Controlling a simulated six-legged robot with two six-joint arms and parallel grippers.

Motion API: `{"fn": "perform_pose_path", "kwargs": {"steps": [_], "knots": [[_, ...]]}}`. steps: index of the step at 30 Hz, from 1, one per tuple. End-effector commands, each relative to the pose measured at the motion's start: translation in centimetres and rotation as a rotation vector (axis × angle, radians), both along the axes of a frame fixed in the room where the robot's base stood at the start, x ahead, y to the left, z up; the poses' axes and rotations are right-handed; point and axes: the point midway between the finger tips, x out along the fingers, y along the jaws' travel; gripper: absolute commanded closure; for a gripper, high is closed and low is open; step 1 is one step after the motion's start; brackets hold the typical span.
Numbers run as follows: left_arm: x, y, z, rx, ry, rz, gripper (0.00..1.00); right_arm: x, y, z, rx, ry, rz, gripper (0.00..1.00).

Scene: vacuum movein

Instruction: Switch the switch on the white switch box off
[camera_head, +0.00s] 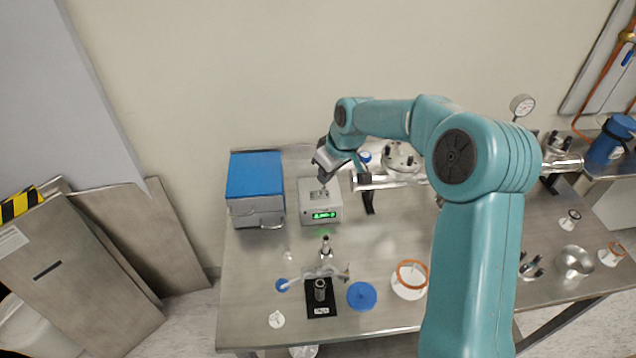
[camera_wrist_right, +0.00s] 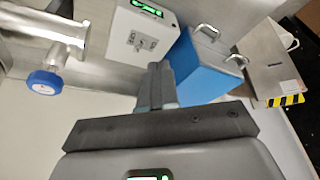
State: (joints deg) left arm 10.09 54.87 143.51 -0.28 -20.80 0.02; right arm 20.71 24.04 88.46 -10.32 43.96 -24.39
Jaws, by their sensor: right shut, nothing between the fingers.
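The white switch box (camera_head: 309,212) stands on the steel table, left of its middle, with a lit green display on its front. It also shows at the top of the right wrist view (camera_wrist_right: 125,48), where a small switch (camera_wrist_right: 140,40) sits on a plate on its top face. My right gripper (camera_head: 323,180) is above the box's top face, pointing down, shut and empty. In the right wrist view its closed fingertips (camera_wrist_right: 160,68) are near the box, apart from the switch in the picture. I cannot tell whether they touch the box. My left gripper is not in view.
A blue-topped metal box (camera_head: 255,176) stands close left of the switch box. A steel pipe assembly (camera_head: 385,181) lies to its right. A small stand with glassware (camera_head: 321,298) and a blue disc (camera_head: 362,295) are in front.

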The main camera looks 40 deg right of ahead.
Motion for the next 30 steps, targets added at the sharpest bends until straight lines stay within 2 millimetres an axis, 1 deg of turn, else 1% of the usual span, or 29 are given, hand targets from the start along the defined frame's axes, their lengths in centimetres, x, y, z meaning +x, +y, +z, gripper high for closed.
{"fn": "perform_pose_path", "kwargs": {"steps": [1,6,9,12,30], "knots": [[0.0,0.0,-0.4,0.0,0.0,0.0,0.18,-0.4,-0.4,0.6,-0.001,-0.004,-0.003,1.0],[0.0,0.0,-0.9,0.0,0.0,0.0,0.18,-1.8,-1.5,3.0,-0.001,-0.002,-0.003,1.0],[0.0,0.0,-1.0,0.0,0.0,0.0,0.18,-2.3,-1.9,3.9,0.0,-0.001,-0.002,1.0],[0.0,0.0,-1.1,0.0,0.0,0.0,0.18,-2.6,-2.0,4.5,0.0,-0.001,-0.001,1.0],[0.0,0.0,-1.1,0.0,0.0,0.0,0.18,-2.8,-1.9,4.6,0.0,0.0,0.0,1.0]]}}
